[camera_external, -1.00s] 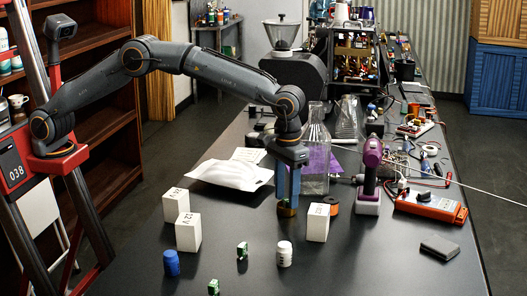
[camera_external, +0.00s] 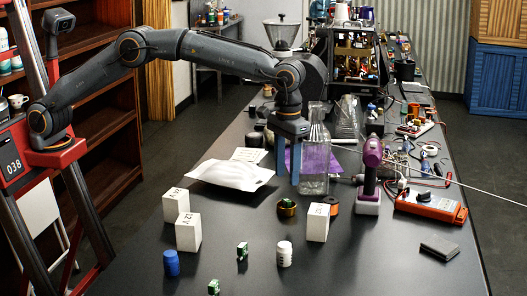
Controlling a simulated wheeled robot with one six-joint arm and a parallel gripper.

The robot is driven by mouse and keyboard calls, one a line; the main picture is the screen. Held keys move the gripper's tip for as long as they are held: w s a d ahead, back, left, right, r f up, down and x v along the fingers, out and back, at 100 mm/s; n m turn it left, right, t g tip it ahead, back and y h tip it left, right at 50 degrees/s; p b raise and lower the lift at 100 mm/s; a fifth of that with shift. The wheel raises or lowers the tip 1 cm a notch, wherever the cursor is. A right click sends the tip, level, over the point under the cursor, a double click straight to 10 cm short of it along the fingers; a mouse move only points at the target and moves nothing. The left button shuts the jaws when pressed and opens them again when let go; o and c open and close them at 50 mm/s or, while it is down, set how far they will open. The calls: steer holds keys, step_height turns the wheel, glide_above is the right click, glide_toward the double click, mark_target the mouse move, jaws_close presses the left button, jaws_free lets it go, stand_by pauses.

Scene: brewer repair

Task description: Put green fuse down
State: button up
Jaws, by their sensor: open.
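My gripper (camera_external: 288,178) is open and points down, its blue fingers empty, above a small round amber-and-dark piece (camera_external: 287,208) on the black table. That piece has a dark, perhaps greenish middle, too small to tell whether it is or holds the green fuse. Two small green-and-white pieces are at the front of the table, one (camera_external: 242,251) in the middle and one (camera_external: 213,287) nearer the edge of the picture. I cannot tell which of these is the green fuse.
White labelled blocks (camera_external: 188,232) stand at the left, another (camera_external: 317,223) right of the amber piece. A blue cylinder (camera_external: 171,263) and white bottle (camera_external: 284,254) stand in front. A glass bottle (camera_external: 315,150), purple drill (camera_external: 371,165) and orange meter (camera_external: 430,206) stand behind and right.

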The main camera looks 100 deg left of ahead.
steer(key=s+a+f+m, duration=0.1)
steer(key=s+f+m, duration=0.1)
steer(key=s, duration=1.2)
steer(key=s+a+f+m, duration=0.1)
steer(key=s+f+m, duration=0.2)
steer(key=s, duration=1.2)
steer(key=s+a+f+m+t, duration=0.1)
steer(key=s+f+m, duration=0.2)
steer(key=s, duration=1.2)
steer(key=shift+a+m, duration=0.3)
steer(key=shift+m, duration=0.2)
steer(key=shift+f, duration=0.1)
steer(key=a+f+n+b, duration=0.1)
steer(key=a+f+b, duration=0.2)
steer(key=f+b, duration=0.3)
steer(key=a+f+n+b, duration=0.1)
steer(key=a+f+b, duration=0.2)
steer(key=b, duration=0.9)
steer(key=a+f+g+b, duration=0.1)
steer(key=a+f+b, duration=0.2)
steer(key=f+b, duration=0.6)
steer(key=shift+f+n+y, duration=0.15)
steer(key=shift+n+y, duration=0.15)
steer(key=shift+n, duration=0.1)
